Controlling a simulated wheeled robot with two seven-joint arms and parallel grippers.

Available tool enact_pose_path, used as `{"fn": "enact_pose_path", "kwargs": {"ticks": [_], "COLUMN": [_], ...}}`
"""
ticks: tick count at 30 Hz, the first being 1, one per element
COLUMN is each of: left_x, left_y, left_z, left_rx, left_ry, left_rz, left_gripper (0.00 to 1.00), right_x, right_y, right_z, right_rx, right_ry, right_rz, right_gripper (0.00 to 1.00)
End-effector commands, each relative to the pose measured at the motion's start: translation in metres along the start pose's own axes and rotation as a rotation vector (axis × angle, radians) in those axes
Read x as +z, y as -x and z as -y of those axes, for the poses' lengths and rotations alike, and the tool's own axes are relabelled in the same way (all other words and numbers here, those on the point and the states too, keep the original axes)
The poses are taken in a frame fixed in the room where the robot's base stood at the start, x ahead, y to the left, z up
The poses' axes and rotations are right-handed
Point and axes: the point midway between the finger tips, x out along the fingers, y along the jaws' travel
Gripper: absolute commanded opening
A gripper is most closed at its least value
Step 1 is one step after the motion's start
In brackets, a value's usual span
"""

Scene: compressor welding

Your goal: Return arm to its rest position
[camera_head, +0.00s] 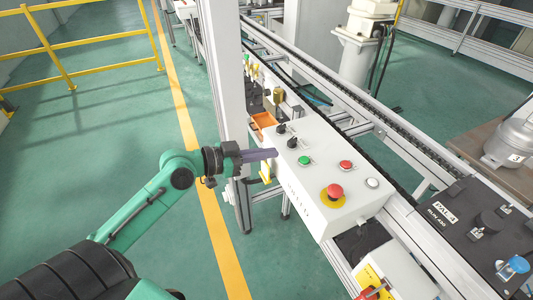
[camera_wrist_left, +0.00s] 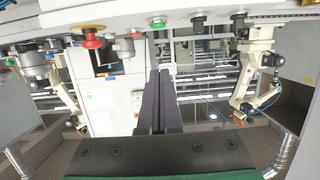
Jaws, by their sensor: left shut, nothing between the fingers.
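My left arm (camera_head: 140,205), green with dark joints, reaches in from the lower left in the head view. My left gripper (camera_head: 268,154) is shut and empty, its dark fingers together and pointing right at the left end of the white control box (camera_head: 338,218). Whether the fingertips touch the box cannot be told. In the left wrist view the two fingers (camera_wrist_left: 156,98) lie side by side, with the box's buttons along the top edge. My right gripper is not in view.
The box carries a red emergency button (camera_head: 334,191), a green button (camera_head: 304,160), a red button (camera_head: 346,165) and black knobs. A white post (camera_head: 222,75) stands close behind my left wrist. A conveyor rail (camera_head: 330,95) runs behind the box. Green floor at left is open.

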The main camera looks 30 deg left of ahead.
Motion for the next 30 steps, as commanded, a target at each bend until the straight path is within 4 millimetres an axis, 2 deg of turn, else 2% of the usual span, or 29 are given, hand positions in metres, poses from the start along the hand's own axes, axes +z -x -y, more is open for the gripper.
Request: {"fn": "enact_pose_path", "kwargs": {"ticks": [14, 17, 20, 21, 23, 24, 26, 27, 29, 30], "left_x": [0.000, 0.015, 0.063, 0.093, 0.145, 0.182, 0.237, 0.275, 0.330, 0.366], "left_y": [0.000, 0.000, 0.004, 0.008, 0.017, 0.024, 0.036, 0.044, 0.058, 0.067], "left_z": [0.001, 0.014, 0.051, 0.068, 0.090, 0.099, 0.106, 0.105, 0.096, 0.085], "left_rx": [-0.002, -0.039, -0.147, -0.206, -0.296, -0.350, -0.422, -0.462, -0.512, -0.537], "left_ry": [0.001, 0.028, 0.106, 0.148, 0.213, 0.252, 0.305, 0.337, 0.378, 0.399], "left_rz": [0.000, 0.015, 0.071, 0.106, 0.173, 0.223, 0.303, 0.362, 0.454, 0.517], "left_gripper": [0.00, 0.00, 0.00, 0.00, 0.00, 0.00, 0.00, 0.00, 0.00, 0.00], "right_x": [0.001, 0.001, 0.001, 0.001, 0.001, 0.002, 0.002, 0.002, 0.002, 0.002], "right_y": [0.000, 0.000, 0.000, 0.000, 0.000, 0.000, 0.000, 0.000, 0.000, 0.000], "right_z": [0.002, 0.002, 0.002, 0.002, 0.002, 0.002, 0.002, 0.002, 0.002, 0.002], "right_rx": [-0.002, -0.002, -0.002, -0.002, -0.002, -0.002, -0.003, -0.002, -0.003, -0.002], "right_ry": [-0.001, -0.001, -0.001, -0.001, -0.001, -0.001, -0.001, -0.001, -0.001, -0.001], "right_rz": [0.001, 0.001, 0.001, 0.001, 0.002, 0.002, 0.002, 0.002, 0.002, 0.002], "right_gripper": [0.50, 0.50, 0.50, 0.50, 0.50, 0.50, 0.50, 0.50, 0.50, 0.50]}}
